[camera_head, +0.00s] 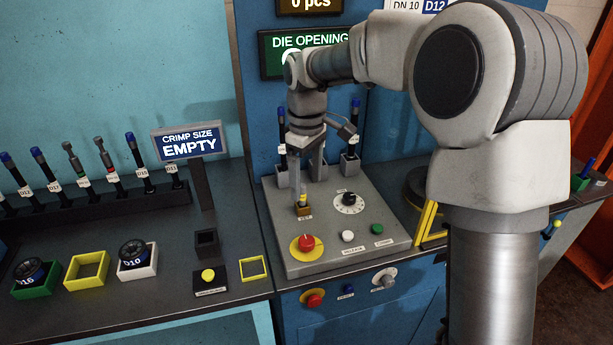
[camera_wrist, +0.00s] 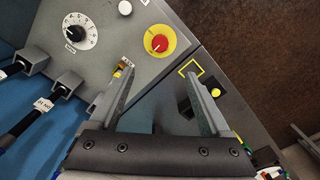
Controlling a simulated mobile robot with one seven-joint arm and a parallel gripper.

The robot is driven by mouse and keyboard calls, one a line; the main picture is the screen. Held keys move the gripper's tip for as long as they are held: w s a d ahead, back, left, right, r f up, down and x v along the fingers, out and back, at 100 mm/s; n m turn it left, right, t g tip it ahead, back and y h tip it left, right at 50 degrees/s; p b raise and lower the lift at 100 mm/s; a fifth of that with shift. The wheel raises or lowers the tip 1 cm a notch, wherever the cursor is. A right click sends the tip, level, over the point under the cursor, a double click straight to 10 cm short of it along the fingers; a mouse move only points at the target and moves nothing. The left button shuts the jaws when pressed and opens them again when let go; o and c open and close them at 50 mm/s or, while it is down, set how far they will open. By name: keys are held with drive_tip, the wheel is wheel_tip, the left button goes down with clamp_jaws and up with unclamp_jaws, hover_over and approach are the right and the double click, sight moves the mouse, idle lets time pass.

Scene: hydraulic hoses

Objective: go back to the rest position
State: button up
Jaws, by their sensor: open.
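My gripper (camera_head: 300,190) hangs pointing down over the grey control panel (camera_head: 380,235), near a small key switch with a yellow top (camera_head: 303,201). In the wrist view my gripper (camera_wrist: 162,76) has its two fingers wide apart with nothing between them. The key switch (camera_wrist: 118,73) shows beside the left fingertip there; I cannot tell whether they touch. The panel also carries a red button on a yellow disc (camera_head: 306,243), a dial (camera_head: 348,203), a white button (camera_head: 347,236) and a green button (camera_head: 377,229).
Upright hose ends in holders (camera_head: 350,160) stand behind the panel, close to my arm. At left are a "CRIMP SIZE EMPTY" sign (camera_head: 188,142), a rack of hoses (camera_head: 100,197), and green, yellow (camera_head: 88,270) and white trays. A yellow frame (camera_head: 430,222) stands right of the panel.

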drive_tip(key=s+d+r+m+t, duration=0.2)
drive_tip(key=s+d+r+m, duration=0.3)
drive_tip(key=s, duration=0.4)
drive_tip(key=s+d+r+m+t, duration=0.2)
drive_tip(key=s+d+r+m, duration=0.15)
drive_tip(key=s+d, duration=0.4)
drive_tip(key=s+d+f+m+t, duration=0.1)
drive_tip(key=s+m, duration=0.1)
drive_tip(key=s, duration=0.7)
drive_tip(key=shift+d+f+m+t, duration=0.3)
drive_tip(key=shift+f+m, duration=0.05)
